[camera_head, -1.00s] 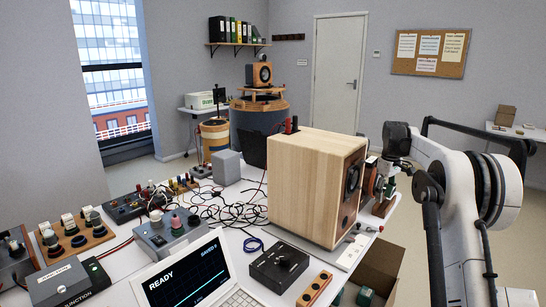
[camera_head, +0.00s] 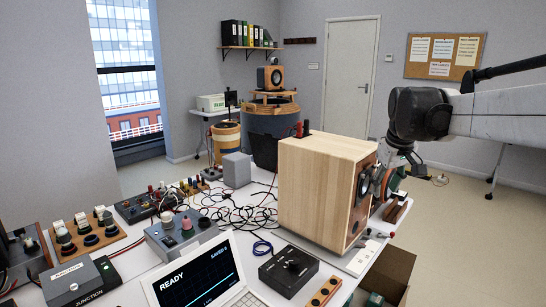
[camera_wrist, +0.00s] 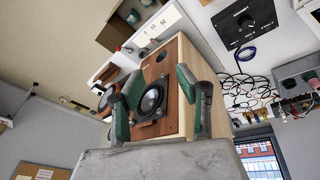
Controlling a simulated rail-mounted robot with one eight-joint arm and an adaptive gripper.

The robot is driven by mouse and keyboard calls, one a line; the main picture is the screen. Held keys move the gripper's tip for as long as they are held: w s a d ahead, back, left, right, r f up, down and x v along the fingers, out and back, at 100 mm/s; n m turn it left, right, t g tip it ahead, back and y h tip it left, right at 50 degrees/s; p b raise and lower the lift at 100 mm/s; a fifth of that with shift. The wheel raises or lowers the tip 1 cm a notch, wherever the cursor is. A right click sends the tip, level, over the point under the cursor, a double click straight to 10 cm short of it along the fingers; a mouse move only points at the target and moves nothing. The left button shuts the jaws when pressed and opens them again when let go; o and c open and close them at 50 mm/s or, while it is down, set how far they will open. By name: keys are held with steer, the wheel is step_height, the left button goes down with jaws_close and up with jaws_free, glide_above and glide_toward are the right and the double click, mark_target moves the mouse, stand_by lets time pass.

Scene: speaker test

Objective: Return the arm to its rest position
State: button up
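My gripper (camera_wrist: 156,80) shows in the wrist view as two dark green fingers set well apart, with nothing held between them. Beyond the gap is the front of the wooden speaker (camera_wrist: 168,62), with a dark round driver. In the head view the speaker (camera_head: 315,180) stands upright on the bench. My arm reaches in from the right edge, and my gripper (camera_head: 385,182) hangs just right of the speaker's front face. There, its fingers are partly hidden, and I cannot tell the exact gap to the speaker.
The white bench holds a laptop (camera_head: 195,278), a black knob box (camera_head: 288,268), a grey control box (camera_head: 182,232) and tangled cables (camera_head: 235,212). An open cardboard box (camera_head: 388,272) is at the bench's right.

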steer(key=s+a+f+m+t, duration=0.1)
steer(key=s+a, duration=0.2)
steer(key=s, duration=0.5)
steer(key=s+a+f+m+t, duration=0.1)
steer(key=s+a, duration=0.2)
steer(key=s, duration=0.6)
steer(key=s+a+f, duration=0.2)
steer(key=s+f, duration=0.2)
steer(key=s, duration=0.2)
steer(key=s+a+f+m+t, duration=0.1)
steer(key=s+f, duration=0.3)
steer(key=s, duration=0.3)
steer(key=shift+s+a+f+t+y, duration=0.15)
steer(key=shift+a+t+y, duration=0.15)
steer(key=shift+a, duration=0.05)
